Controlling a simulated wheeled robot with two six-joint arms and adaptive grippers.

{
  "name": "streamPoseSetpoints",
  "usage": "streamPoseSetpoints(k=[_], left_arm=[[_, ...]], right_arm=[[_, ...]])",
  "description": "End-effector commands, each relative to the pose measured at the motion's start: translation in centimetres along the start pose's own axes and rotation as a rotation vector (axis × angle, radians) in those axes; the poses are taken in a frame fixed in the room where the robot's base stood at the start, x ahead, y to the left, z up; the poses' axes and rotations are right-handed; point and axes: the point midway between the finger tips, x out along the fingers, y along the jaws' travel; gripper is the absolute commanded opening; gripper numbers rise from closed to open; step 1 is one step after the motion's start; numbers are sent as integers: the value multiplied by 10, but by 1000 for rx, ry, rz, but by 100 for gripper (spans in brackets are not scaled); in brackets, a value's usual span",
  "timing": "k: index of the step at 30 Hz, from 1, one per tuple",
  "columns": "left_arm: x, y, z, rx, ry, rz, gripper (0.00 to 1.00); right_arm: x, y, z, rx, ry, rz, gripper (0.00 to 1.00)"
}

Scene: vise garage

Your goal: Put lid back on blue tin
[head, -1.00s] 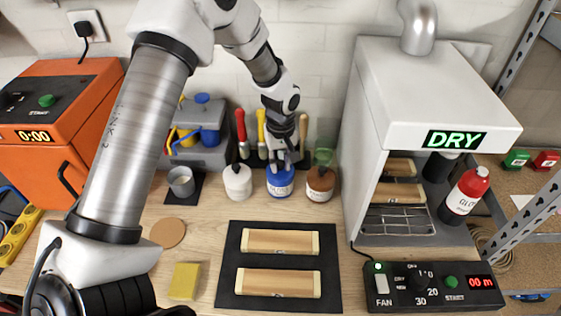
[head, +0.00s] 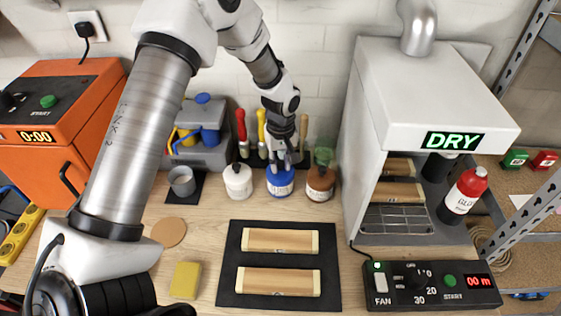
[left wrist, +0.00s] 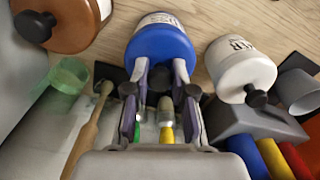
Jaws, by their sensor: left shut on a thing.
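The blue tin (head: 280,186) stands upright on the bench between a white tin and a brown tin. It also shows in the left wrist view (left wrist: 161,45), with its blue lid surface facing the gripper. My left gripper (head: 282,160) points down at the top of the tin. My right gripper is not in view.
The white tin (head: 238,182) and brown tin (head: 320,184) stand close on either side. Upright tool handles (head: 241,130) are behind. A grey cup (head: 181,181) is to the left. A black mat (head: 229,262) with wooden pieces lies in front; the white drying cabinet (head: 430,90) is right.

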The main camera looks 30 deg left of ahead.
Motion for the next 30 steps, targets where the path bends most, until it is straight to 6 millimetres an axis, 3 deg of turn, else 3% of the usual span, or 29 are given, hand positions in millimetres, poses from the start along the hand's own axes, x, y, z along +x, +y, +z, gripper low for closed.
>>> streamPoseSetpoints(k=[6,7,9,16,18,19,30], left_arm=[[0,0,0,0,0,0,0],[0,0,0,0,0,0,28],[0,0,0,0,0,0,52],[0,0,0,0,0,0,53],[0,0,0,0,0,0,75],[0,0,0,0,0,0,78],[-4,0,0,0,0,0,78]], right_arm=[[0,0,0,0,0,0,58],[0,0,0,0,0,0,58],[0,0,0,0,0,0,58],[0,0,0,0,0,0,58],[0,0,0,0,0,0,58],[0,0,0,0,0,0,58],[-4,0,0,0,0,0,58]])
